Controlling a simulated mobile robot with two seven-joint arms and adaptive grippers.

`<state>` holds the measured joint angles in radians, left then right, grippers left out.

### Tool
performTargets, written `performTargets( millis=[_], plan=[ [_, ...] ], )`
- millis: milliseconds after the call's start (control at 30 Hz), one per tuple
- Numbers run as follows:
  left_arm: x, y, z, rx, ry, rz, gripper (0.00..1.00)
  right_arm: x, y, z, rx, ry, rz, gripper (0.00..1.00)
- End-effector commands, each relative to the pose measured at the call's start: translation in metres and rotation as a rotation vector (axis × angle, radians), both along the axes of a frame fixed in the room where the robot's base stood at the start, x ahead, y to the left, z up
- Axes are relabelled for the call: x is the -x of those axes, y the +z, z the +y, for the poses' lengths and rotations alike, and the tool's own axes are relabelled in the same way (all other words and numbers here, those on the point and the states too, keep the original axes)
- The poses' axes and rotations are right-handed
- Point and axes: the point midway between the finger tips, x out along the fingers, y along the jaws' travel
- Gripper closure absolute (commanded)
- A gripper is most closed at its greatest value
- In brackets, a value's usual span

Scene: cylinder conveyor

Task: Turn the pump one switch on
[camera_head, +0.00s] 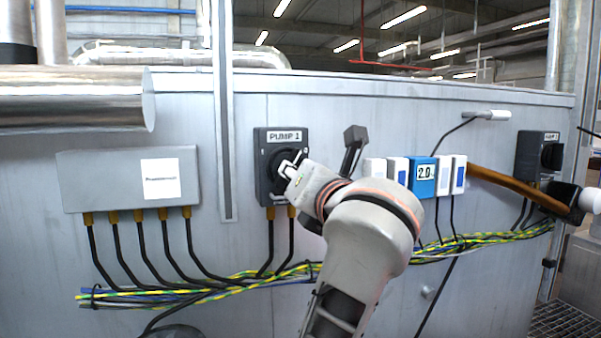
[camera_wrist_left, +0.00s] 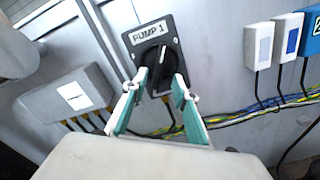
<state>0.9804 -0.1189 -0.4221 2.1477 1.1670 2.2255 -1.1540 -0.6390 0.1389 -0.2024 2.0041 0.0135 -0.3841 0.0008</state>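The pump one switch is a dark grey box labelled PUMP 1 (camera_head: 284,137) on the grey wall, left of centre in the head view. It also shows at the top of the left wrist view (camera_wrist_left: 150,33). Its round black knob (camera_wrist_left: 160,65) has a raised grip bar that looks tilted off straight. My left gripper (camera_wrist_left: 161,77) is open, with its teal-padded fingers on either side of the knob's lower part. I cannot tell whether they touch it. In the head view my left gripper (camera_head: 289,170) covers part of the knob. My right gripper is not seen.
A grey junction box (camera_head: 128,180) hangs left of the switch. White modules (camera_head: 398,172) and a blue 2.0 display (camera_head: 423,176) are to its right. Yellow-green cables (camera_head: 440,252) run below. Another dark switch box (camera_head: 537,156) is at the far right.

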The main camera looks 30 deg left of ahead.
Motion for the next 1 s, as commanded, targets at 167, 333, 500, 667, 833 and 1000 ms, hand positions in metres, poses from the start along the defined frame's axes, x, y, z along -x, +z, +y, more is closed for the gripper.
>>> performTargets(
  millis=[167,333,500,667,833,1000],
  plan=[
    [-0.015,0.0,0.021,-0.005,0.007,0.003,0.72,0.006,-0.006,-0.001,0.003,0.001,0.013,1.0],
    [-0.031,-0.001,0.039,-0.005,0.008,0.005,0.72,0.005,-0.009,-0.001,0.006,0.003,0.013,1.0],
    [-0.042,-0.001,0.05,-0.006,0.005,0.005,0.72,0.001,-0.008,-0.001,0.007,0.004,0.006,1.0],
    [-0.045,-0.001,0.054,-0.004,0.004,0.005,0.72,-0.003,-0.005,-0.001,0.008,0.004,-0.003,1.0],
    [-0.046,0.0,0.055,-0.004,0.004,0.005,0.72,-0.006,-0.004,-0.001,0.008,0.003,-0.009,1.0],
    [-0.046,-0.001,0.054,-0.004,0.004,0.005,0.97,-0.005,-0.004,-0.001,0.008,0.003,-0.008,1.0]
  ],
)
